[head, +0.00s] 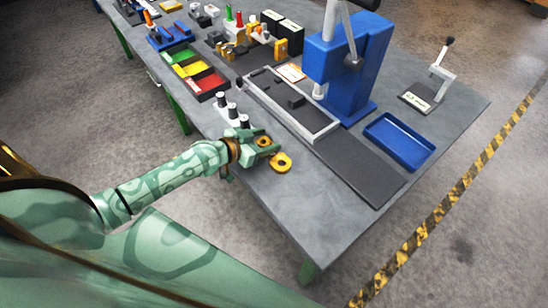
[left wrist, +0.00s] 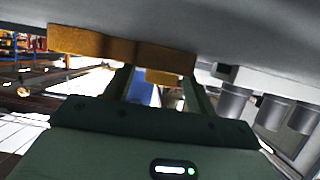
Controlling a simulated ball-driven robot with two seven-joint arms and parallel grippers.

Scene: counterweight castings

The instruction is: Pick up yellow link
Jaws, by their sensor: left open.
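One yellow link (head: 281,162), flat with a hole, lies on the grey bench near its front edge, just beyond my left gripper (head: 267,145). A second yellow link (head: 263,141) shows between the left gripper's open fingers. In the left wrist view, which shows the bench at the top, a large yellow piece (left wrist: 110,45) is close to the camera, and a smaller yellow piece (left wrist: 165,77) shows between the fingers of the left gripper (left wrist: 158,85). I cannot tell if the fingers touch either link. My right gripper is not in view.
Dark-topped cylinders on a white holder (head: 233,114) stand just behind my left gripper. A blue press (head: 347,62), a blue tray (head: 399,141) and a dark mat (head: 360,170) are to the right. Coloured bins (head: 194,72) are at left. The bench's near corner (head: 310,235) is clear.

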